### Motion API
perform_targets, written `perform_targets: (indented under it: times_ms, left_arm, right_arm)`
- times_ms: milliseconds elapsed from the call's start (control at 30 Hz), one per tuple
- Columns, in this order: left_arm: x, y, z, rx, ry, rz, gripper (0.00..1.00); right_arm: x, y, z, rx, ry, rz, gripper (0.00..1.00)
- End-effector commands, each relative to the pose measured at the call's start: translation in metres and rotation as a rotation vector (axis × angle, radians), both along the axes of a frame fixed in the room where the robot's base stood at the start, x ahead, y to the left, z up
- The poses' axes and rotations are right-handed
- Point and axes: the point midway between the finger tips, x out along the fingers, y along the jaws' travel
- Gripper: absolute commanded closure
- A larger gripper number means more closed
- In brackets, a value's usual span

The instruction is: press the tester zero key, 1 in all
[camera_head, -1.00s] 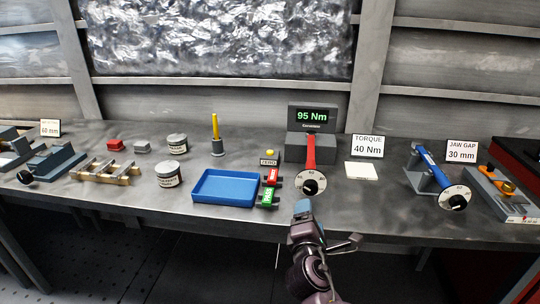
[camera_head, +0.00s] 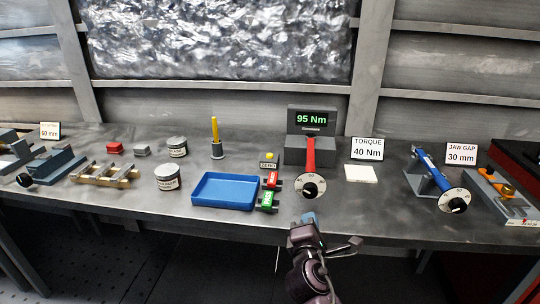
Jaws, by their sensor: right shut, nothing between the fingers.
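The tester (camera_head: 309,155) stands at the back of the bench, and its display (camera_head: 312,119) reads 95 Nm. A yellow key (camera_head: 270,156) is to its left, behind a small plate (camera_head: 269,165) that appears to read ZERO. A red-handled wrench (camera_head: 310,155) with a round dial (camera_head: 310,186) rests at the tester's front. My right gripper (camera_head: 309,217) is at the bench's front edge, below the dial in the picture. It is shut and empty, apart from the key. My left gripper is out of view.
A TORQUE 40 Nm sign (camera_head: 367,149) and a blue wrench (camera_head: 428,163) stand to the right. Bare bench (camera_head: 370,210) lies right of the dial.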

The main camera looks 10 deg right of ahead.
Motion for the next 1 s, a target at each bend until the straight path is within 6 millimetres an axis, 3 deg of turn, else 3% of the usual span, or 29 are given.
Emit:
perform_targets:
  times_ms: [1000]
  left_arm:
    - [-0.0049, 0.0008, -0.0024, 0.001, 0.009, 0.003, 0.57]
  right_arm:
    - [0.0000, 0.0000, 0.0000, 0.000, 0.000, 0.000, 1.00]
